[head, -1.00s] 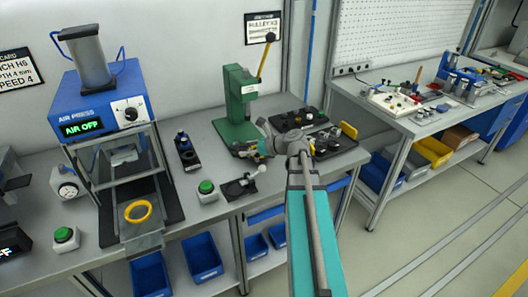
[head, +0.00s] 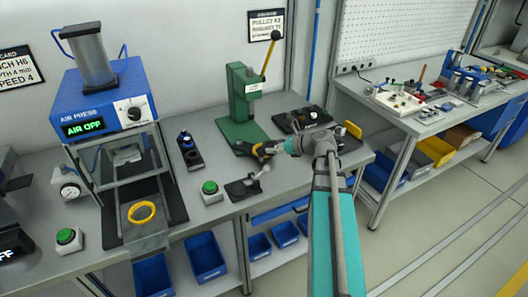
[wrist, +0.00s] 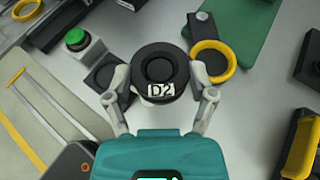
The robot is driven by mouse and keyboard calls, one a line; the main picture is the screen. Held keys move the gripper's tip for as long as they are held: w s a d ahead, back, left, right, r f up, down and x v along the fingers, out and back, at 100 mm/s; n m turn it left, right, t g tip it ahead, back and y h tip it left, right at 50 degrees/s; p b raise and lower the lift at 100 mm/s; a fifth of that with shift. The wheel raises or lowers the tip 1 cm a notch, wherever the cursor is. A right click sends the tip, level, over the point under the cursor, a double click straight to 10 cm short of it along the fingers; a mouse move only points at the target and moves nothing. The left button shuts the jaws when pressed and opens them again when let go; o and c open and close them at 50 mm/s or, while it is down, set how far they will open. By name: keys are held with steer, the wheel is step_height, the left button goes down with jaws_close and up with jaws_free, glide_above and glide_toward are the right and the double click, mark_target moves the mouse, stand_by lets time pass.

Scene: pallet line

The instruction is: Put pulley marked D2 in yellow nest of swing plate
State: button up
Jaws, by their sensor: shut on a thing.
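My gripper (wrist: 160,95) is shut on a dark round pulley (wrist: 160,62) marked D2. The label faces the wrist camera, and the pulley sits between both fingertips. In the head view my gripper (head: 268,150) is in front of the green press, and the pulley is too small to make out clearly. A yellow ring-shaped nest (wrist: 230,70) on a dark swing plate (wrist: 203,27) lies just right of the pulley in the wrist view, beside the green press base.
A green press (head: 243,100) stands behind my gripper. A black fixture (wrist: 103,75) and a green button (wrist: 76,38) are to the left. Another yellow ring (head: 141,212) is at the air press (head: 105,105). A dark parts tray (head: 290,118) lies behind my arm.

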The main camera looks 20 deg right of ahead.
steer(key=shift+s+a+r+n+g+y+p, duration=0.1)
steer(key=shift+a+r+n+g+y+p, duration=0.15)
steer(key=shift+a+r+p, duration=0.4)
steer(key=shift+s+a+r+n+g+y+p, duration=0.15)
steer(key=shift+a+r+n+y+p, duration=0.15)
steer(key=shift+r+p, duration=0.55)
steer(key=shift+s+a+r, duration=0.1)
steer(key=shift+a+r, duration=0.2)
steer(key=shift+a, duration=0.1)
steer(key=w+d+f+b, duration=0.1)
steer(key=w+f+b, duration=0.1)
steer(key=w, duration=0.1)
steer(key=w+d+f+b, duration=0.2)
steer(key=w+f+b, duration=0.1)
steer(key=w, duration=0.1)
steer(key=w+d+f+b, duration=0.2)
steer(key=w+f, duration=0.1)
steer(key=w, duration=0.1)
steer(key=shift+w+d+f+b, duration=0.2)
steer(key=shift+w+f+b, duration=0.35)
steer(key=shift+b, duration=0.2)
